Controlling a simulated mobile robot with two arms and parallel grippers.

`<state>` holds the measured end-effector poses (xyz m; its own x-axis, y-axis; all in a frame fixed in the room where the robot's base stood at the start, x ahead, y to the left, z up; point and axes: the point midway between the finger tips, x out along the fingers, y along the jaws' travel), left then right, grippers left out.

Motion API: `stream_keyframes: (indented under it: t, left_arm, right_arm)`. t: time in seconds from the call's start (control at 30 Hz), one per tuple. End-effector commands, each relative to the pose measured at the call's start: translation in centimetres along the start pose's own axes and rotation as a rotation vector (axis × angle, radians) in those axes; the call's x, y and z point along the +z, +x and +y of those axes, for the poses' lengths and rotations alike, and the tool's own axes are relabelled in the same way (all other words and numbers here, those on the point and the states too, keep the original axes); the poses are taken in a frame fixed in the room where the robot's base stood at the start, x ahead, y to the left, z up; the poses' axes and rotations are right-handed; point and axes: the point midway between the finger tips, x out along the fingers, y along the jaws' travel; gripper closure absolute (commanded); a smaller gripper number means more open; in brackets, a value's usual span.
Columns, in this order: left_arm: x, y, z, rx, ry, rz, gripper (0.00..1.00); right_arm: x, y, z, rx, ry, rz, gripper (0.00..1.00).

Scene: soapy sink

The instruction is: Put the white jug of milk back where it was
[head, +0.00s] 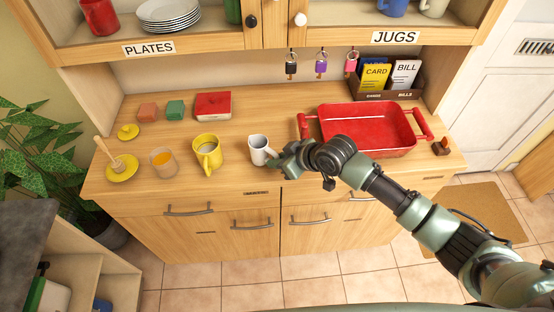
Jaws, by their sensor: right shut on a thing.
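The white jug (259,149) stands upright on the wooden sideboard top (225,177), near its front edge, between the yellow jug and the red tray. My right gripper (279,158) is at the jug's right side and is shut on it. The fingers are small in the picture and partly hidden by the wrist. The inside of the jug looks pale. I cannot tell whether the jug's base touches the wood. My left gripper is not in view.
A yellow jug (207,153) stands left of the white jug, with a glass of orange liquid (162,162) and a yellow dish (122,168) beyond. Cupboards labelled PLATES and JUGS hang above.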

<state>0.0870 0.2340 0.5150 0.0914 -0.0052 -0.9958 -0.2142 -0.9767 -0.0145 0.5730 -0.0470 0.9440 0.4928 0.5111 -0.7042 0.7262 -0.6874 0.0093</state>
Motion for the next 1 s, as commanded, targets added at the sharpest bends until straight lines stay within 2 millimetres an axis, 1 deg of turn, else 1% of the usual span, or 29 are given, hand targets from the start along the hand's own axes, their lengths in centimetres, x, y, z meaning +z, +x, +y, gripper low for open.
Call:
stream_keyframes:
  t: [0.77,0.8,0.83,0.87,1.0]
  left_arm:
    - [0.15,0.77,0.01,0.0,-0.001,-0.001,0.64]
    - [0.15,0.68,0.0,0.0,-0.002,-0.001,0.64]
    - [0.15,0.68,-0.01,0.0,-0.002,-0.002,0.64]
    - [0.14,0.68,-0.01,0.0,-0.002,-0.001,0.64]
    - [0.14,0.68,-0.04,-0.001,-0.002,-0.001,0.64]
  right_arm:
    - [0.83,0.89,-0.03,0.0,0.0,0.001,1.0]
    - [0.76,0.82,-0.02,0.0,0.0,0.002,0.75]
    - [0.76,0.81,-0.03,0.0,0.0,0.001,0.66]
    - [0.76,0.81,-0.03,0.0,0.0,0.001,0.6]
    - [0.78,0.82,-0.02,0.0,0.0,0.001,0.6]
